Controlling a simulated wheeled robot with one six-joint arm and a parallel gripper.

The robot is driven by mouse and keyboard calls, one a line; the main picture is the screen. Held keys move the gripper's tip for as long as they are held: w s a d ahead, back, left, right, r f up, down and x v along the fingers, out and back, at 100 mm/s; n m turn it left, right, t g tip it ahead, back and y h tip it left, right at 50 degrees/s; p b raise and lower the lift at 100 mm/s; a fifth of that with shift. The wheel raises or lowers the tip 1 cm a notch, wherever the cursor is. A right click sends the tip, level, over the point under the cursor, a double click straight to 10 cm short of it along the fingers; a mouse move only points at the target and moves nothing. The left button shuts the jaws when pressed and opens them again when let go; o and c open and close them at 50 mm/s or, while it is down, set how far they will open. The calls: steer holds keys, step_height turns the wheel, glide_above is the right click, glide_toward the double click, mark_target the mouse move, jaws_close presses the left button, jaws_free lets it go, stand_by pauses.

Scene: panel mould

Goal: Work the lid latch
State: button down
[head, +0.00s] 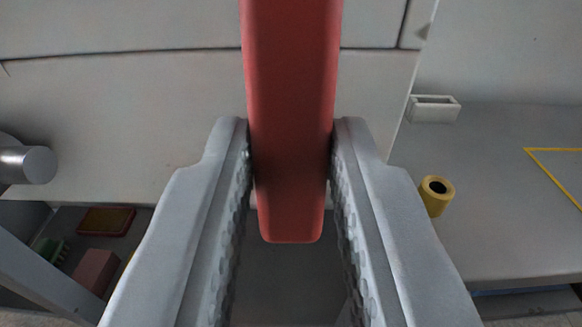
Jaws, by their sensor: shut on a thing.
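A red bar-shaped latch handle (292,90) comes down from the top middle of the head view. Its rounded lower end sits between my fingers. My gripper (291,160) is shut on it, with one grey finger against each side near the tips. The pale panel (130,120) behind it has a dark horizontal seam. The upper end of the red handle, where it would join anything, is out of view.
A yellow roll (436,195) and a small white open box (433,109) stand on the grey surface (490,230) at right, near yellow line markings. A grey cylinder (28,165) sticks out at left. Below it, a shelf holds a reddish block (95,270) and a flat red-brown item (106,221).

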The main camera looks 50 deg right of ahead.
steer(key=shift+w+d+f+t+h, duration=0.5)
steer(key=shift+d+h, duration=0.1)
steer(key=shift+h, duration=0.1)
steer(key=c, duration=1.2)
jaws_free()
steer(key=shift+c, duration=0.2)
steer(key=v, duration=1.7)
steer(key=shift+s+a, duration=0.1)
